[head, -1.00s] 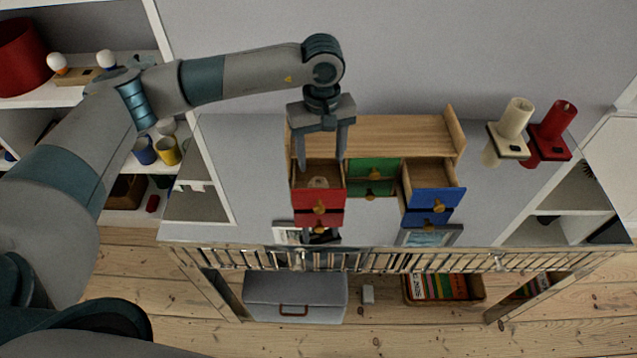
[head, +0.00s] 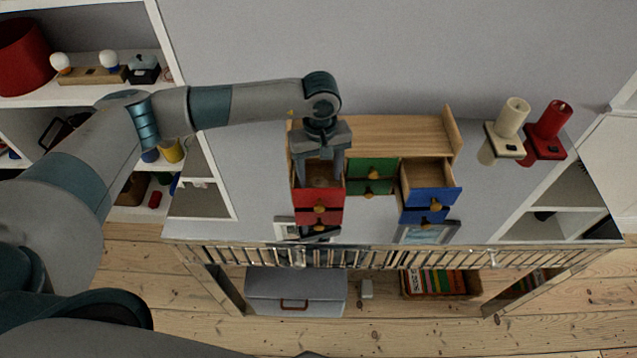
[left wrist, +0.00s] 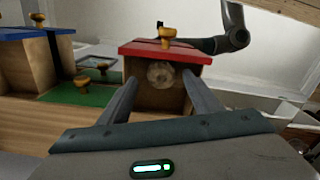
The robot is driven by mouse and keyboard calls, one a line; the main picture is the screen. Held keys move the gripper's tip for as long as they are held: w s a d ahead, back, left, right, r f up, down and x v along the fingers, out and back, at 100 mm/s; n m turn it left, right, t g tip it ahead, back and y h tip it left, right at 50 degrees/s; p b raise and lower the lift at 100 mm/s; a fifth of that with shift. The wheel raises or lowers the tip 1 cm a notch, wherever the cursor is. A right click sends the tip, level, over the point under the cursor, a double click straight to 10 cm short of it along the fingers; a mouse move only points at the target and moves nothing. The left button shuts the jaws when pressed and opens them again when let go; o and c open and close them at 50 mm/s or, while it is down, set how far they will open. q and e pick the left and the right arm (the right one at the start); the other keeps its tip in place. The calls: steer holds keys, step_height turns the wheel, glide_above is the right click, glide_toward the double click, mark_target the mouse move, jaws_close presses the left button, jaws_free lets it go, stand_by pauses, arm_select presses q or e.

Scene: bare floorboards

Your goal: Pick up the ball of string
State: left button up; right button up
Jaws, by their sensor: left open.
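The ball of string, a small pale beige round thing, lies in the open red drawer (head: 318,197). The ball (left wrist: 160,73) shows best in the left wrist view, centred between my fingers; in the head view it is hard to make out. My left gripper (head: 319,178) is open and points down into the red drawer, its fingers at either side of the drawer's inside. In the left wrist view the left gripper's (left wrist: 160,82) two fingers stand apart on both sides of the ball, with no visible grip on it.
The small wooden cabinet (head: 400,130) also has green drawers (head: 370,168) and an open blue drawer (head: 430,203). Picture frames (head: 427,233) lie in front of the cabinet.

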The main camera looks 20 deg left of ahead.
mark_target(319, 183)
arm_select(q)
steer(key=shift+s+f+p, duration=0.2)
steer(key=shift+f+p, duration=0.5)
steer(key=shift+f, duration=1.05)
steer(key=shift+c, duration=0.2)
steer(key=c, duration=1.1)
